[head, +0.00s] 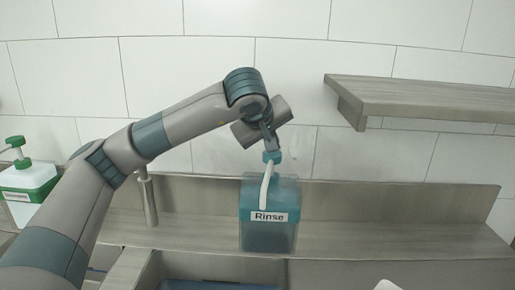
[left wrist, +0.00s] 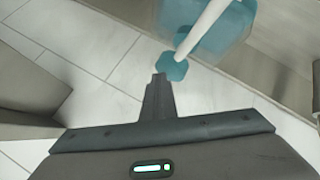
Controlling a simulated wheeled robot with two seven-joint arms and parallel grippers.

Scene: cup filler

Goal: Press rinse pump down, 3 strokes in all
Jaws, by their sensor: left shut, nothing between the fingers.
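The rinse dispenser is a teal translucent bottle (head: 268,232) with a white "Rinse" label, standing on the metal ledge behind the sink. Its pump has a teal head (head: 271,157) and a white spout (head: 266,185) that points down toward the front. My left gripper (head: 269,146) is shut and empty, pointing down with its fingertips at the top of the pump head. In the left wrist view the shut fingers (left wrist: 160,82) end right beside the teal pump head (left wrist: 172,66), with the white spout (left wrist: 203,27) beyond. I cannot tell for sure whether they touch. My right gripper is not in view.
A wooden shelf (head: 425,100) juts from the tiled wall at the right. A white bottle with a green pump (head: 28,182) stands at the far left. A metal post (head: 148,198) rises from the ledge. The ledge right of the dispenser is clear.

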